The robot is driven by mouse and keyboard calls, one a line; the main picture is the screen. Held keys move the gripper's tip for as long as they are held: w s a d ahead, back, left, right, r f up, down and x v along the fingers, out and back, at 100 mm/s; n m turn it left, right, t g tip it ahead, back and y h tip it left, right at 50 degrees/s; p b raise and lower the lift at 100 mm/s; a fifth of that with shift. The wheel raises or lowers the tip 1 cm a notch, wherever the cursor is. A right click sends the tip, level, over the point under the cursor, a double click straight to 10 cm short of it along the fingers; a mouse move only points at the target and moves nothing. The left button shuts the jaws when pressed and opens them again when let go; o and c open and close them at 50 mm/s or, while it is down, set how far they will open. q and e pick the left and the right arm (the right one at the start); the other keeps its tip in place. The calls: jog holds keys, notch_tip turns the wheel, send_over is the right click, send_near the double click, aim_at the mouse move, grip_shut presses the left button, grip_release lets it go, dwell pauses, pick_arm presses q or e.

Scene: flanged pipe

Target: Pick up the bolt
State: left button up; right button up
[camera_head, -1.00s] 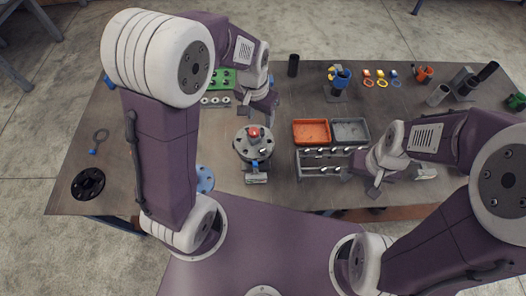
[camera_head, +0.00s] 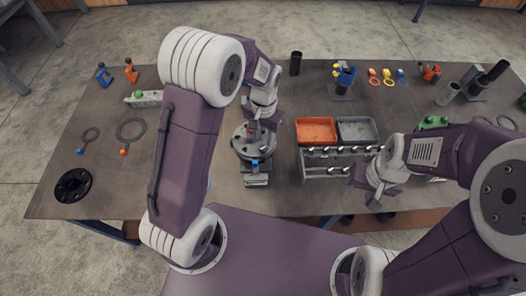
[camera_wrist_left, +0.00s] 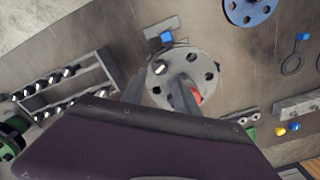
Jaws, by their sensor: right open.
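Several pale-headed bolts stand in the grey rack (camera_head: 325,172) in the head view; in the left wrist view the rack (camera_wrist_left: 85,75) is at the left with bolts (camera_wrist_left: 41,84). A round grey flange (camera_head: 240,146) with holes stands left of the rack. The left wrist view shows this flange (camera_wrist_left: 208,62) with one pale bolt head (camera_wrist_left: 157,90) in it and a red part (camera_wrist_left: 198,98) partly hidden by a finger. My left gripper (camera_wrist_left: 158,88) is open, its fingers apart above the flange. My right gripper (camera_head: 366,194) is open near the rack's right end.
Orange (camera_head: 316,131) and grey (camera_head: 357,131) trays sit behind the rack. A black flange (camera_head: 73,186) and ring tools (camera_head: 131,129) lie at left.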

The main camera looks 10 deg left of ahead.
aim_at(263, 147)
pick_arm(q)
jog(key=shift+f, duration=0.5)
jog(key=shift+w+f, duration=0.2)
jog(key=shift+f, duration=0.25)
notch_tip(263, 147, down, 4)
jog(key=shift+f+p, duration=0.1)
jog(key=shift+p, duration=0.8)
jog(key=shift+f, duration=0.3)
grip_shut()
